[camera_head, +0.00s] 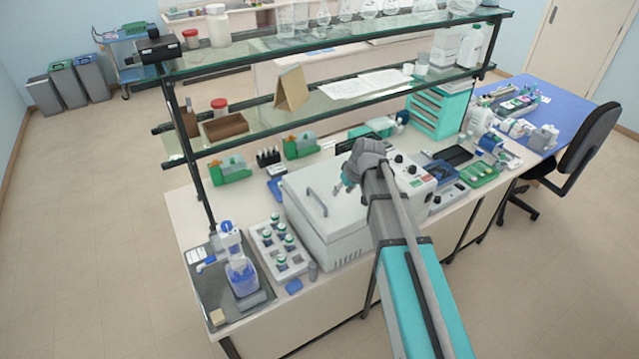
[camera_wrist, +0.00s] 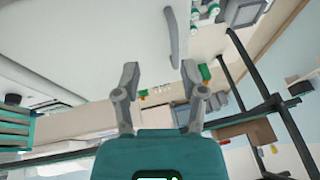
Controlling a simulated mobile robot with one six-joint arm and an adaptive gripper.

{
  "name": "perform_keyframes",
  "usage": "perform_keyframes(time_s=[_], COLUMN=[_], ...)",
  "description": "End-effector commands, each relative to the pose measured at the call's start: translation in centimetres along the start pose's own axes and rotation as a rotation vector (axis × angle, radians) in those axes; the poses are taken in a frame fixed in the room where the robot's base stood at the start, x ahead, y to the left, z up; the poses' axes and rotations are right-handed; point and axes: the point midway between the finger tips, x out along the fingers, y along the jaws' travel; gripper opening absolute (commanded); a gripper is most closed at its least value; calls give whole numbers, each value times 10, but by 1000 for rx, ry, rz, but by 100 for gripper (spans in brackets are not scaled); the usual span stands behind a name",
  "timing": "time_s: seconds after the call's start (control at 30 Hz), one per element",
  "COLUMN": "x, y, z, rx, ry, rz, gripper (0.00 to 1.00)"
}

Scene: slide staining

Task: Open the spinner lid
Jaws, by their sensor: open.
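The spinner is a white box (camera_head: 345,243) on the bench, with its pale lid (camera_head: 340,187) down flat on top. A grey bar handle (camera_head: 317,203) stands near the lid's left edge. My gripper (camera_head: 347,184) is above the lid, to the right of the handle in the head view and apart from it. In the wrist view my gripper (camera_wrist: 159,70) is open and empty, its two fingers spread. The lid (camera_wrist: 90,35) fills the upper left there, and the handle (camera_wrist: 171,38) shows beyond the fingertips. My arm hides part of the spinner's right side.
A rack of green-capped bottles (camera_head: 280,245) stands left of the spinner, with a blue wash bottle (camera_head: 241,275) on a dark tray further left. Glass shelves (camera_head: 340,105) run along the back. The control panel (camera_head: 408,180) is at the spinner's right.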

Motion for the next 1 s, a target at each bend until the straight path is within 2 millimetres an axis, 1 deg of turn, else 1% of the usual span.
perform_keyframes(time_s=[0.03, 0.1, 0.2, 0.3, 0.43, 0.8, 1.0], x=[-12, -17, -22, -24, -24, -23, -18], y=[-5, -9, -13, -16, -18, -17, -16], z=[-17, -29, -42, -48, -51, -50, -50], rx=[-16, -34, -55, -67, -74, -72, -72], ry=[10, 23, 39, 47, 52, 52, 52], rz=[-9, -17, -28, -34, -37, -36, -36], gripper=[54, 54, 54, 54, 54, 54, 54])
